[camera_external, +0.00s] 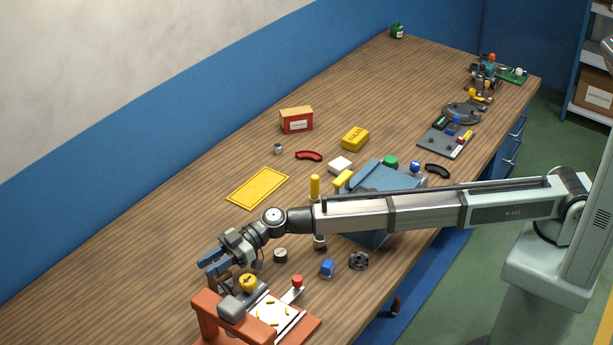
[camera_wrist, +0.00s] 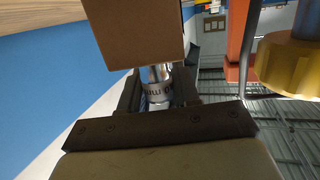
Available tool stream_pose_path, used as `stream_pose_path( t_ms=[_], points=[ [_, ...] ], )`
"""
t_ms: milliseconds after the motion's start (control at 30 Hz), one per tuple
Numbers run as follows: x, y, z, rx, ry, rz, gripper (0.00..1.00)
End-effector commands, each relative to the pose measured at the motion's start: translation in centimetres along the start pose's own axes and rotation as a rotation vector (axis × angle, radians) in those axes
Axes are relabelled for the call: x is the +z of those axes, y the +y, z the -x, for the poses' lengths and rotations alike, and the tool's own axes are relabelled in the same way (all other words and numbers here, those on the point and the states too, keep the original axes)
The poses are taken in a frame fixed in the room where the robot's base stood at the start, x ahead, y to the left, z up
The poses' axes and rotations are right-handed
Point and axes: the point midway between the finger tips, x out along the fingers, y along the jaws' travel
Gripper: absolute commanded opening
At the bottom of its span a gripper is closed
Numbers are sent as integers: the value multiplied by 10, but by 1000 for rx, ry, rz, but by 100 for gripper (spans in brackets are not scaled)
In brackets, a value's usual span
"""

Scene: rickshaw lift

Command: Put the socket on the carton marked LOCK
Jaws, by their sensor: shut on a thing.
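My gripper (camera_external: 210,267) is at the lower left, low over the bench beside the orange-red press. In the wrist view its dark fingers (camera_wrist: 158,92) are shut on a shiny metal socket (camera_wrist: 157,88) with dark markings round it. A plain brown carton (camera_wrist: 138,35) is just beyond the socket and hides its far end; I cannot tell whether they touch. In the external view a small brown shape (camera_external: 221,284) under the gripper may be this carton. A red carton (camera_external: 296,120) with a white label stands at the back. No word LOCK is readable.
The orange-red press (camera_external: 210,318) with a yellow knob (camera_external: 248,283) stands close to my gripper; the knob is also large in the wrist view (camera_wrist: 290,68). The yellow mat (camera_external: 257,188) is empty.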

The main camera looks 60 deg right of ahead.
Motion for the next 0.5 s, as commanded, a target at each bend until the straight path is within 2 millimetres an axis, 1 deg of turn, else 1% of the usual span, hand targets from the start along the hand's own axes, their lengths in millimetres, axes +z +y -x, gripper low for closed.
stream_pose_path(
  t_ms=[67,100,333,500],
  points=[
    [2,0,0,0,0,-1,0],
    [2,0,0,0,0,0,35],
    [2,0,0,0,0,0,56],
    [2,0,0,0,0,0,56]
  ],
)
